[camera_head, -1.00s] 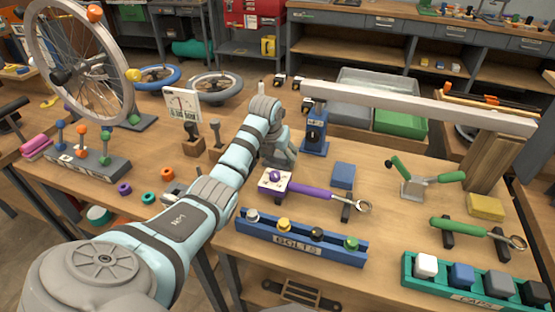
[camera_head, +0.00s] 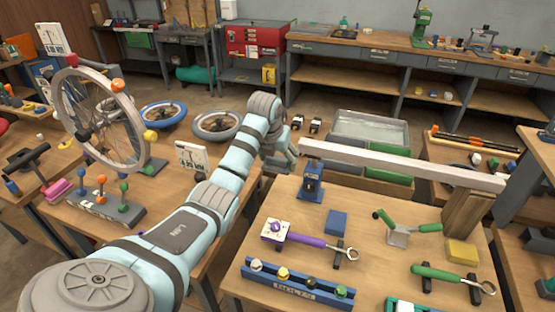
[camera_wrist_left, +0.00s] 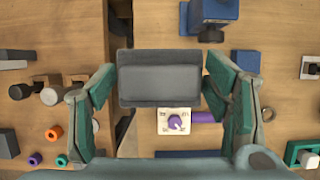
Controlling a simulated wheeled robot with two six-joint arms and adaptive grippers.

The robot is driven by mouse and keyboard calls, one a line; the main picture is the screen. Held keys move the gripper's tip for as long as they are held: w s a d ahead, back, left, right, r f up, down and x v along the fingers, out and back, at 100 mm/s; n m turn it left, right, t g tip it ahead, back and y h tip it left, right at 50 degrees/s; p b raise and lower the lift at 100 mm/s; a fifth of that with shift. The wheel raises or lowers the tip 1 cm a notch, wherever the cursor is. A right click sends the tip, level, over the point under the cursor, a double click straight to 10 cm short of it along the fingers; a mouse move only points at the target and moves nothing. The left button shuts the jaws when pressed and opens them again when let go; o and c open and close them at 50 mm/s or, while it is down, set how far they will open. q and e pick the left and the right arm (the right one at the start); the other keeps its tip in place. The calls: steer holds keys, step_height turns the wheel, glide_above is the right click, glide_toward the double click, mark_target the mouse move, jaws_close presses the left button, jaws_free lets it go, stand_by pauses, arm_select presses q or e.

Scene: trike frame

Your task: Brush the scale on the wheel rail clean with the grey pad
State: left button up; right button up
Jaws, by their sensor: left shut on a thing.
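My left gripper (camera_head: 279,158) hangs beyond the blue vise, near the left end of a long pale rail (camera_head: 400,165). In the left wrist view the gripper (camera_wrist_left: 160,78) has its green fingers on either side of a grey pad (camera_wrist_left: 160,84), shut on it. The pad is dark-edged and rectangular. In the head view the pad is hidden or too small to tell. The rail runs to a wooden block (camera_head: 467,213) on the right. I cannot make out any scale on it. A bicycle wheel (camera_head: 100,115) stands at the left. My right gripper is not in view.
The blue vise (camera_head: 311,182) stands below the rail's left end. A purple-handled tool (camera_head: 305,238), blue block (camera_head: 337,222), yellow block (camera_head: 461,251) and green-handled tools lie on the table. A blue bolt rack (camera_head: 297,290) is at its front. A grey bin (camera_head: 370,130) stands behind the rail.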

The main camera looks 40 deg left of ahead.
arm_select(q)
steer(key=shift+r, duration=0.2)
steer(key=o, duration=0.4)
steer(key=shift+c, duration=0.8)
